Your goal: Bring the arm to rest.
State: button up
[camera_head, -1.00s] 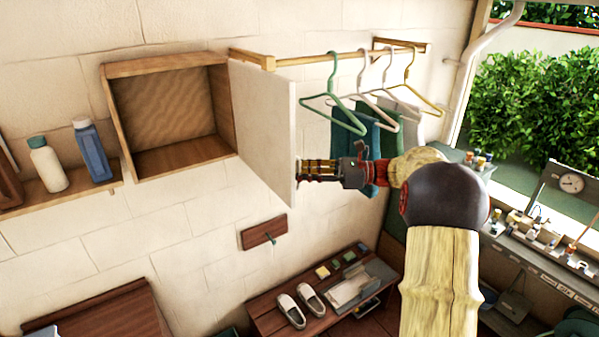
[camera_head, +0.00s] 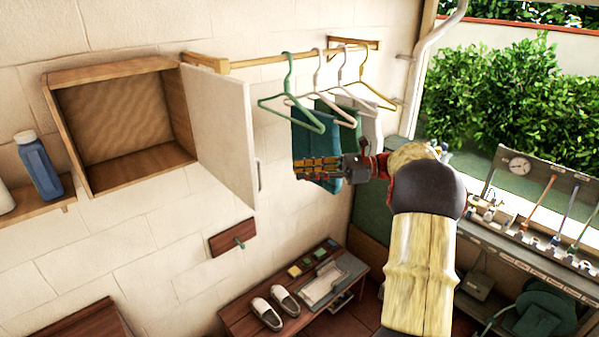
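My gripper (camera_head: 300,170) is in the middle of the picture, at the end of my arm, pointing left. Its fingers show side-on, in front of the hanging teal cloth, so I cannot tell whether they are open or shut. No held object shows. An open wall cabinet (camera_head: 62,125) is at the left, and it looks empty. Its white door (camera_head: 222,130) stands swung out, with a handle on its right edge. A gap shows between the fingertips and the door.
A rail (camera_head: 290,59) with several hangers and teal cloths (camera_head: 312,140) is behind my gripper. A blue bottle (camera_head: 38,165) stands on the shelf at left. Below are a wall hook board (camera_head: 232,238) and a bench (camera_head: 240,318) with white shoes. A cluttered counter (camera_head: 540,262) is at right.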

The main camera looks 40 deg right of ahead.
dwell(0.5)
jog(key=s+a+f+n+g+h+b, duration=0.1)
jog(key=s+f+n+g+h, duration=0.15)
jog(key=f, duration=0.65)
jog(key=s+a+f+n+g+h+b, duration=0.1)
jog(key=s+a+f+n+h, duration=0.15)
jog(key=f, duration=0.55)
jog(key=s+a+f+n+h+b, duration=0.5)
jog(key=s+a+f+n+b, duration=0.4)
jog(key=b, duration=0.6)
jog(key=s+a+f+n+h+b, duration=0.5)
jog(key=s+a+f+n+b, duration=0.5)
jog(key=s+a+f+b, duration=0.3)
notch_tip(320, 180, down, 4)
jog(key=a+b, duration=0.2)
jog(key=b, duration=0.1)
jog(key=shift+a+r+h, duration=0.2)
jog(key=shift+a+h, duration=0.1)
